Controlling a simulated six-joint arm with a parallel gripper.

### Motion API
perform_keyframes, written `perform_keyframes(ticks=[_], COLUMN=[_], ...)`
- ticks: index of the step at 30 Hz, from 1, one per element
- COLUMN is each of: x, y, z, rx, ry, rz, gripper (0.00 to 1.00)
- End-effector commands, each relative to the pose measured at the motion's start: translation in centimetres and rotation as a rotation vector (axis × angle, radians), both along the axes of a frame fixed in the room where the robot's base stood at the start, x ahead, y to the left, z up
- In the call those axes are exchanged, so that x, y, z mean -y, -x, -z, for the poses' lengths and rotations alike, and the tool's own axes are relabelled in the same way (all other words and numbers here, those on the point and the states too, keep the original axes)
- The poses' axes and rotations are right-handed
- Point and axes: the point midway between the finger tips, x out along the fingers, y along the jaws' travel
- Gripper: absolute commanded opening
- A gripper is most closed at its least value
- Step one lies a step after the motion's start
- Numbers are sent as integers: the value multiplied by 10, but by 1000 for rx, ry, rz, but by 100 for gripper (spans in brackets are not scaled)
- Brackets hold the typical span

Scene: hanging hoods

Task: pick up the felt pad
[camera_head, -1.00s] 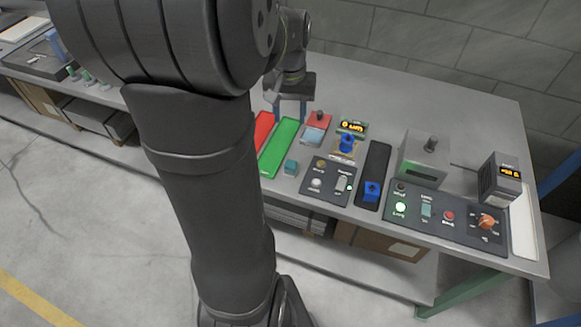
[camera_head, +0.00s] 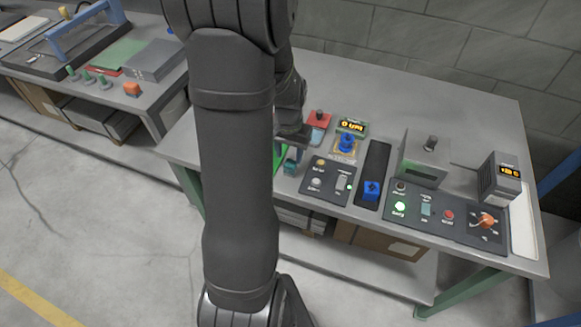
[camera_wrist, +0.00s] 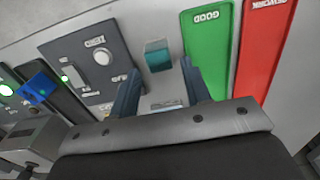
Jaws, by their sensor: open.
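A small teal block (camera_head: 290,166), the thing that best fits the felt pad, stands on the bench between the green strip and a dark switch panel. The wrist view shows it (camera_wrist: 157,55) upright just beyond my fingertips, in line with the gap between them. My gripper (camera_wrist: 160,80) is open and empty, with one finger on each side of that gap. In the head view my gripper (camera_head: 292,148) is close above and behind the block and partly hidden by my arm.
The green strip (camera_wrist: 208,50) marked GOOD and a red strip (camera_wrist: 262,45) lie right of the block in the wrist view. The switch panel (camera_wrist: 92,62) lies left. A light blue pad (camera_head: 316,135) lies behind, before a red fixture (camera_head: 319,118). A second bench stands left.

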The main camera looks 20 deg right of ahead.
Motion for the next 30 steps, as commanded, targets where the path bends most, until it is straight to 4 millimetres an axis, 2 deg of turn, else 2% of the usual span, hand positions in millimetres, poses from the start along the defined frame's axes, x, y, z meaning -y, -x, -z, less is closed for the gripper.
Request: perform_keyframes(ticks=[5, 15, 25, 30], x=[1, 4, 4, 4], y=[0, 1, 0, 0], z=[10, 51, 55, 55], rx=[-1, -1, 1, 1], ry=[-1, -1, 1, 1], rz=[0, 0, -1, -1], gripper=[44, 44, 44, 11])
